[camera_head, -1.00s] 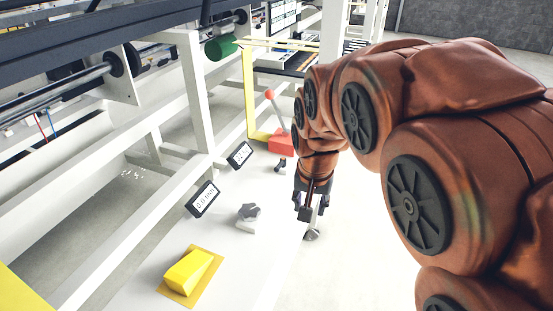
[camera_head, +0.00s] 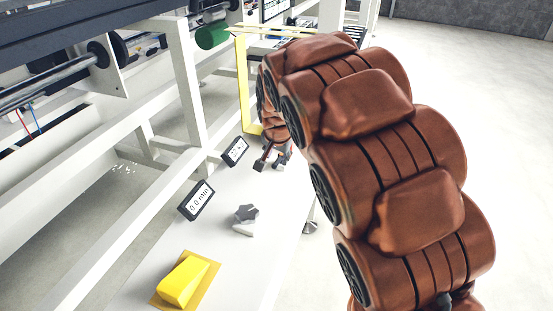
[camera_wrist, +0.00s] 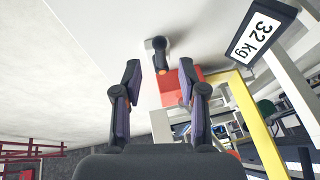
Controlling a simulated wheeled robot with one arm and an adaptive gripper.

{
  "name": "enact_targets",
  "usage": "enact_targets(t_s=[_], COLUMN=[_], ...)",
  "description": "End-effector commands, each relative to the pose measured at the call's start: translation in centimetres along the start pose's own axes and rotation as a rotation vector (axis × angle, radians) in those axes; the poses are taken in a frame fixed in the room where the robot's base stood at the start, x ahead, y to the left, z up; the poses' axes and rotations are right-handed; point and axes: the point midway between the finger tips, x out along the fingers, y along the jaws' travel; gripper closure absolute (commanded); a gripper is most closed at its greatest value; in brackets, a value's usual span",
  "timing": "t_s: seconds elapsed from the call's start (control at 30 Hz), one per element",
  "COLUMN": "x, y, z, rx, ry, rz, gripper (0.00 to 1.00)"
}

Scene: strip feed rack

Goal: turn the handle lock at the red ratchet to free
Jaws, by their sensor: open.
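My gripper (camera_head: 271,162) is open above the far part of the white shelf, beside the far display. In the wrist view its two fingers (camera_wrist: 160,78) are spread apart with nothing between their pads. The handle lock (camera_wrist: 160,53), a small dark handle on a grey base, shows just beyond the fingertips, roughly centred between them and apart from them. The red ratchet block (camera_wrist: 176,90) lies right behind it, partly covered by the right finger. In the head view my arm and gripper hide both the lock and the ratchet.
A display reading 32 kg (camera_wrist: 257,33) and a yellow frame (camera_wrist: 258,125) stand right of the lock in the wrist view. On the near shelf are a grey knob (camera_head: 246,213), a 0.0 min display (camera_head: 197,200) and a yellow wedge (camera_head: 184,280).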

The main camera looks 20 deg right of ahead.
Motion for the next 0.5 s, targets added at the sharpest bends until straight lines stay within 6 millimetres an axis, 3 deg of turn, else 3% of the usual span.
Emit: enact_targets(t_s=[0.2, 0.5], x=[2.7, 3.9], y=[0.0, -0.1], z=[0.2, 0.2], rx=[-0.003, -0.004], ry=[-0.005, -0.001], rz=[0.003, -0.001], gripper=[0.59, 0.59])
